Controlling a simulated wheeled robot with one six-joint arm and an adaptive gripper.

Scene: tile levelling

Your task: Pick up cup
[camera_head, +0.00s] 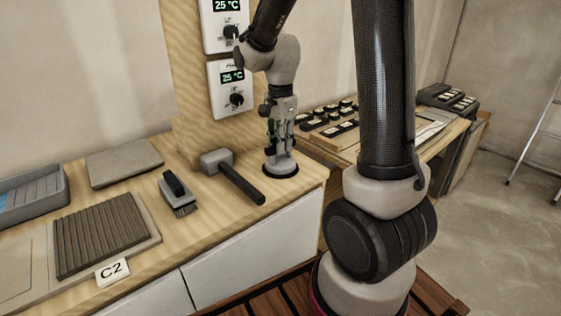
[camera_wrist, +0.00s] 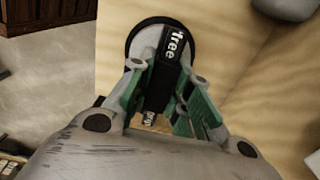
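The cup (camera_head: 281,166) is a pale grey, round suction cup with a black rim. It stands upright on the wooden worktop near its right end. In the wrist view the cup (camera_wrist: 149,41) shows as a disc with a black handle bar bearing white lettering, "free" at the rim end. My gripper (camera_head: 282,146) points down directly over the cup. In the wrist view its green-padded fingers (camera_wrist: 166,74) lie apart on either side of the handle bar. They look open; firm contact on both sides does not show. Part of the handle is hidden by the fingers.
A mallet (camera_head: 245,184) lies just left of the cup, then a brush (camera_head: 178,196) and a ribbed tile (camera_head: 98,235) by a C2 label. Panels with 25 °C readouts (camera_head: 229,88) are behind my arm. A second table (camera_head: 441,138) stands right.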

